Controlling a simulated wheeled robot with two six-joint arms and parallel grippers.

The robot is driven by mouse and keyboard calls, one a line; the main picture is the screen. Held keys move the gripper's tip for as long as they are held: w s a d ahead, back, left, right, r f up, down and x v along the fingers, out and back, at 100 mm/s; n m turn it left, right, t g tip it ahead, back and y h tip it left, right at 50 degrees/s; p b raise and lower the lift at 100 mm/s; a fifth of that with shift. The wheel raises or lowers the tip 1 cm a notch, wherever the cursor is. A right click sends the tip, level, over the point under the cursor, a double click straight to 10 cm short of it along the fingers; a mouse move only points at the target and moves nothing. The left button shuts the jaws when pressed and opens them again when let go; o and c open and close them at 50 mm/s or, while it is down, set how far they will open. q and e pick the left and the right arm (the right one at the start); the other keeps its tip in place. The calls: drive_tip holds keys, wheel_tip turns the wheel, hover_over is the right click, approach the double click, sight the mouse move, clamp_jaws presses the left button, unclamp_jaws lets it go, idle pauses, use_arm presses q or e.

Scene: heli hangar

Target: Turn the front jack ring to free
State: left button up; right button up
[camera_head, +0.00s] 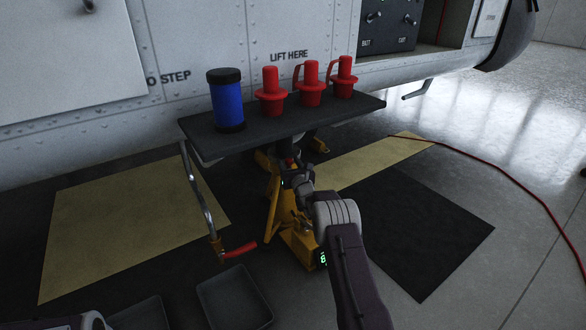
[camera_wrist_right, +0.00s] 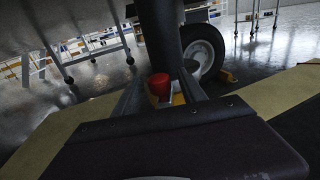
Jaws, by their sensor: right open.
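The yellow jack (camera_head: 272,205) stands on the floor below a dark shelf, partly hidden by my right arm. A dark post (camera_wrist_right: 160,40) rises in the right wrist view. A small red part (camera_wrist_right: 159,86), perhaps the jack ring, shows in front of it; its marking cannot be read. My right gripper (camera_head: 291,172) is at the upper part of the jack, just under the shelf. In the right wrist view its fingers (camera_wrist_right: 161,92) are open, with the red part seen between them. Contact cannot be told. My left gripper is not visible.
The dark shelf (camera_head: 275,131) holds a blue cylinder (camera_head: 227,101) and several red plugs (camera_head: 311,85). A crank with a red handle (camera_head: 240,250) hangs left of the jack. Dark trays (camera_head: 234,299) lie at the lower left. A red cable (camera_head: 500,176) crosses the floor at right.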

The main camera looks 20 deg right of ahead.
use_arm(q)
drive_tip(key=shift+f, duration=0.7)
use_arm(e)
drive_tip(key=s, duration=0.6)
drive_tip(key=shift+a, duration=0.3)
drive_tip(key=shift+f, duration=0.1)
